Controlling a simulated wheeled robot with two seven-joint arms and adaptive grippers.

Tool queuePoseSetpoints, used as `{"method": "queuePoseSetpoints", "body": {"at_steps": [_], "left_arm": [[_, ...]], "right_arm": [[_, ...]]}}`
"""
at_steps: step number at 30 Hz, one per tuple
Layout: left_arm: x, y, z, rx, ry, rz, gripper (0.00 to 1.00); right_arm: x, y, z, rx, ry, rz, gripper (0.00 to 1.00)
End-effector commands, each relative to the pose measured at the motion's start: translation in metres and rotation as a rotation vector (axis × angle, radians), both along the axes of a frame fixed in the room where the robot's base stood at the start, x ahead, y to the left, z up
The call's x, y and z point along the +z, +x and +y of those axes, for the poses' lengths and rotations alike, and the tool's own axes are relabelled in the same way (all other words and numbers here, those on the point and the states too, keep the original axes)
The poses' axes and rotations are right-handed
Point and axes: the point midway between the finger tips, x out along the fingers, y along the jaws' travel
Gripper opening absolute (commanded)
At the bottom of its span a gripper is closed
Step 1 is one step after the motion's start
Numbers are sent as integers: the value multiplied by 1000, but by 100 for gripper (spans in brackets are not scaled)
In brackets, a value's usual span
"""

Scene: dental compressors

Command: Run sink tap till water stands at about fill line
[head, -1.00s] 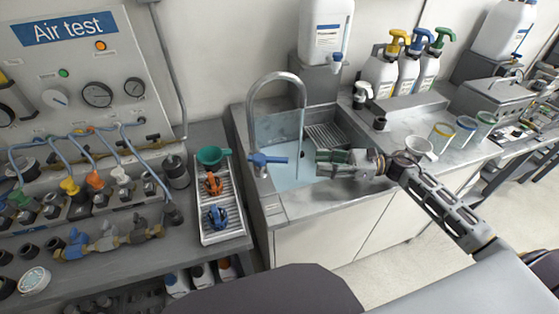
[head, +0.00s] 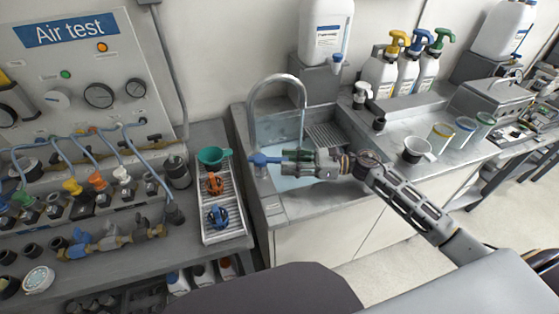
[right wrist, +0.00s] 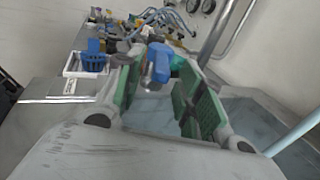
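The tall grey sink tap (head: 277,82) arches over the sink (head: 342,120), and a thin stream of water (head: 302,124) falls from its spout. Pale blue water (head: 284,183) stands in the basin; I cannot make out a fill line, and my gripper hides part of the surface. The blue tap lever (head: 262,159) points right at the tap's base. My right gripper (head: 290,160) is at the lever's end. In the right wrist view, its green-padded fingers are apart, with the blue lever (right wrist: 158,62) between and beyond their tips. My left gripper is out of view.
Spray bottles (head: 408,65) and a white jug (head: 327,30) stand behind. Cups and jars (head: 441,136) occupy the right counter.

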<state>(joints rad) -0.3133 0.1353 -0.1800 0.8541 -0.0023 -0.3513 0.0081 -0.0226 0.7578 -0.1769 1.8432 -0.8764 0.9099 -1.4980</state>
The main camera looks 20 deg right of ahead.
Motion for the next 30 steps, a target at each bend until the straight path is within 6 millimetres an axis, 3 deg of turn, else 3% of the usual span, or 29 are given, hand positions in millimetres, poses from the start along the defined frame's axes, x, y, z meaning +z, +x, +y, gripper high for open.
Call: {"method": "queuePoseSetpoints", "body": {"at_steps": [9, 22, 30], "left_arm": [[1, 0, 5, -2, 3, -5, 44], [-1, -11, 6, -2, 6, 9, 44], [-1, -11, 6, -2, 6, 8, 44]], "right_arm": [[0, 10, 26, 0, 0, 0, 38], [0, 11, 31, 0, 0, 0, 38], [0, 11, 31, 0, 0, 0, 4]]}}
